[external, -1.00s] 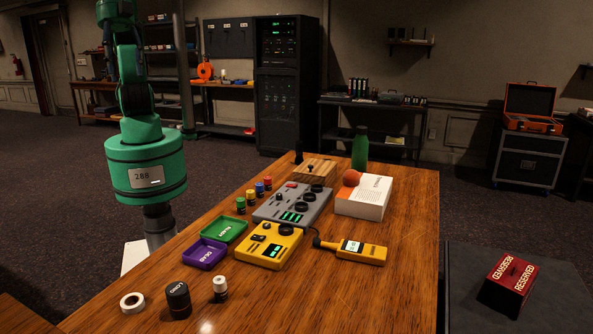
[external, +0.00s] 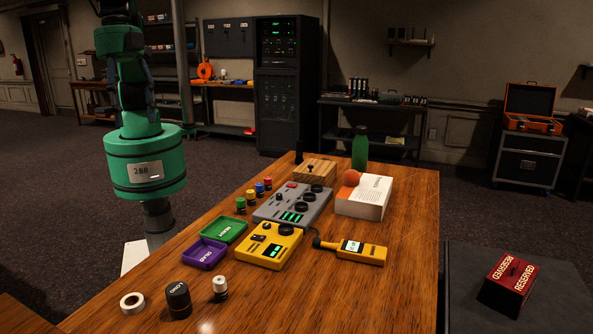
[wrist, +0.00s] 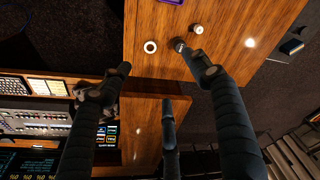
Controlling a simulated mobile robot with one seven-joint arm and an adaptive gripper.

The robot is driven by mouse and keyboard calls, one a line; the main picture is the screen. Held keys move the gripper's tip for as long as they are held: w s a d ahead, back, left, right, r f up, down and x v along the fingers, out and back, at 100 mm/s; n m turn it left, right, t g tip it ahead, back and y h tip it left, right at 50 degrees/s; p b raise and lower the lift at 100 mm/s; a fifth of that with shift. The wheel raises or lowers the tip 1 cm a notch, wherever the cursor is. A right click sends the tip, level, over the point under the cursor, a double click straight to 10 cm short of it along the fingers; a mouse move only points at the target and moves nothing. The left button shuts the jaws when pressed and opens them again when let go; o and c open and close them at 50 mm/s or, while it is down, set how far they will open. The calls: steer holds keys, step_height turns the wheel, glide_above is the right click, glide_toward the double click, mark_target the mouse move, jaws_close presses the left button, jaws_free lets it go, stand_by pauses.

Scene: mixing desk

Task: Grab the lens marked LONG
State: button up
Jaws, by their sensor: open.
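The black cylindrical lens marked LONG (external: 178,299) stands upright on the near end of the wooden table in the external view. A white ring (external: 132,303) lies to its left, and a small white-topped cylinder (external: 220,289) stands to its right. In the wrist view my gripper (wrist: 152,70) is open, its dark fingers spread apart with nothing between them. The lens top (wrist: 178,43) shows beside the tip of the right finger, which partly hides it. I cannot tell whether they touch. My gripper is outside the external view.
Purple (external: 204,253) and green (external: 224,230) trays, a yellow device (external: 268,246) and a grey mixer (external: 292,204) stand farther along the table. A yellow handheld meter (external: 352,250) lies to the right. The table's near right part is bare.

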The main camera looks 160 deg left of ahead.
steer(key=w+a+f+g+p, duration=0.1)
steer(key=w+a+f, duration=0.1)
steer(key=w+f, duration=0.75)
steer(key=n+g+p, duration=0.1)
steer(key=p, duration=0.1)
glide_above(176, 288)
step_height(176, 288, down, 17)
steer(key=shift+f, duration=0.15)
steer(key=shift+f, duration=4.25)
steer(key=shift+f, duration=0.1)
steer(key=shift+w+a+f, duration=0.1)
steer(key=shift+f, duration=2.4)
